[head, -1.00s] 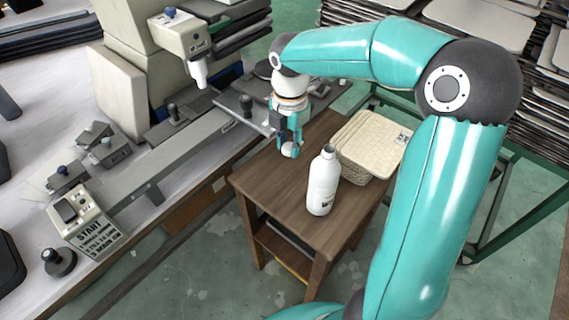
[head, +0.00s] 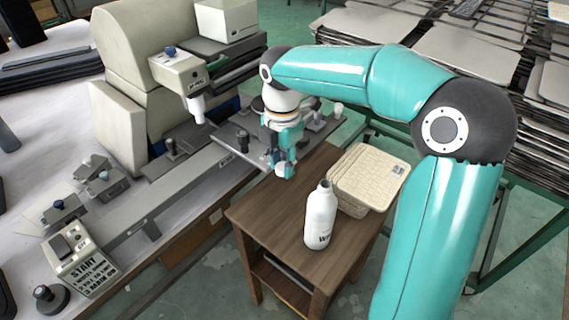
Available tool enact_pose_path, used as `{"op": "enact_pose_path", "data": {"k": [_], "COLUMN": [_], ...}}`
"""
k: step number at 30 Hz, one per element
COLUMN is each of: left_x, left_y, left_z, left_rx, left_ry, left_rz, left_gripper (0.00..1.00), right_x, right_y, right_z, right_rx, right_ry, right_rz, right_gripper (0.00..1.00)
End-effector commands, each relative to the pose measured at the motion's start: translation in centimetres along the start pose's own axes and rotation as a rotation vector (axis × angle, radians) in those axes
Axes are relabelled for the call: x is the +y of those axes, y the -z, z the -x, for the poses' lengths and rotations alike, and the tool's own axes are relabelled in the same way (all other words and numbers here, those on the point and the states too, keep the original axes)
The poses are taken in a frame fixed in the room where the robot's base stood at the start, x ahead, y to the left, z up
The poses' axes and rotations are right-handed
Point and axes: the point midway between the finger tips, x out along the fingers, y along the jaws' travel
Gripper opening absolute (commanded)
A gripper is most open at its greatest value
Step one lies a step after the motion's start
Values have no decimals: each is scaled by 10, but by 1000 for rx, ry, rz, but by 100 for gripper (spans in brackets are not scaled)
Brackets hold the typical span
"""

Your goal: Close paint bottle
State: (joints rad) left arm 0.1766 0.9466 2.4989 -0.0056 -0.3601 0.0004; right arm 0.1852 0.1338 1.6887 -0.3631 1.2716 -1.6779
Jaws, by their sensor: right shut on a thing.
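A white paint bottle (head: 319,222) stands upright on a small wooden table, with dark lettering low on its side. Its neck is uncovered and shows a dark opening at the top. My right gripper (head: 284,165) is to the left of the bottle's neck and apart from it, fingers pointing down. It is shut on a small white cap (head: 286,172), which shows at its fingertips above the table. The cap is partly hidden by the fingers. My left gripper is not in view.
The wooden table (head: 262,215) has bare room left of the bottle.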

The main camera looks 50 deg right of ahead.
Motion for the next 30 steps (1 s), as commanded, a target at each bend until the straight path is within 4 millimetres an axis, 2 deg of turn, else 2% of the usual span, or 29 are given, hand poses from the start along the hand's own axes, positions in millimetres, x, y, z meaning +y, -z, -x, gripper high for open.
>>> {"op": "enact_pose_path", "data": {"k": [8,18,24,30], "left_x": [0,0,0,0], "left_y": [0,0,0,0], "left_z": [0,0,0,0], "left_rx": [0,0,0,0], "left_ry": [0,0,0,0], "left_rz": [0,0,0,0], "left_gripper": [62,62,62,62], "right_x": [34,73,82,84], "right_y": [32,101,139,159], "right_z": [-47,-130,-171,-191], "right_rx": [-12,-17,-8,0], "right_ry": [7,-2,-2,1], "right_rz": [-367,-1039,-1375,-1555], "right_gripper": [21,21,21,21]}}
